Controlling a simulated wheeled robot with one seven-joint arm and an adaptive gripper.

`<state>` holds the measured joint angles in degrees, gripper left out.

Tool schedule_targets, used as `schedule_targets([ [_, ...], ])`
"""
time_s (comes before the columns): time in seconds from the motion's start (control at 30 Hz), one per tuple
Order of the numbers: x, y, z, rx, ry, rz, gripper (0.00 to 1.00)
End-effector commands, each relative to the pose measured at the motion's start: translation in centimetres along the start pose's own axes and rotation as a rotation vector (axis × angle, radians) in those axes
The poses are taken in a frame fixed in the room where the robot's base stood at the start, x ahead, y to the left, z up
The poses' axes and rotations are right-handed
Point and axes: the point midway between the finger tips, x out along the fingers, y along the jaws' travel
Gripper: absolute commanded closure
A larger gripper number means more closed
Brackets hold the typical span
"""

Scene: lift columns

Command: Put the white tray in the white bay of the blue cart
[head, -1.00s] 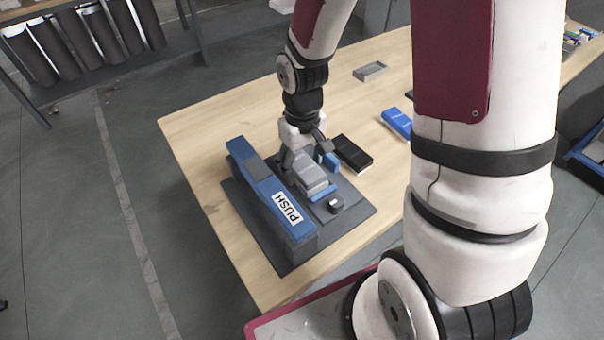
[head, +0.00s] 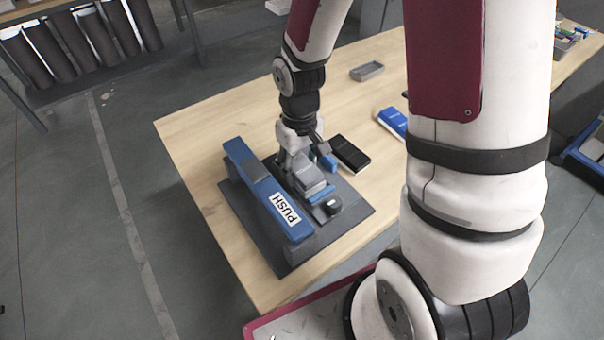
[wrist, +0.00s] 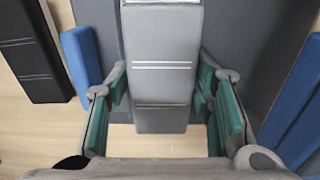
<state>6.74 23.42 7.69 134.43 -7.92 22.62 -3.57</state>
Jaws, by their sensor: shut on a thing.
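My gripper (wrist: 162,95) has green-padded fingers on both sides of a grey box (wrist: 162,75) with pale lines across its top, and is shut on it. In the head view the grey box (head: 309,180) is at the dark base (head: 340,222) beside a blue bar marked PUSH (head: 268,200); this looks like the blue cart. Whether the box rests on the base is hard to tell. No clearly white tray or white bay shows.
A black box (head: 351,154) lies just right of the gripper, and a blue box (head: 392,122) farther right, partly behind my arm. A small dark knob (head: 333,206) stands on the base. The wooden table (head: 200,125) is bare at its far left.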

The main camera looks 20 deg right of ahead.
Motion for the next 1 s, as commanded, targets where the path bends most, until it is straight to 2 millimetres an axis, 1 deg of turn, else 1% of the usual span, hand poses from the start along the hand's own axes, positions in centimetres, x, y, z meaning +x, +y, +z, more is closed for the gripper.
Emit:
schedule_targets([
  [0.2, -1.4, 0.0, 0.1, -0.001, 0.001, 0.0, 0.7],
  [1.0, -5.7, 0.0, 0.0, 0.0, 0.002, 0.0, 0.7],
])
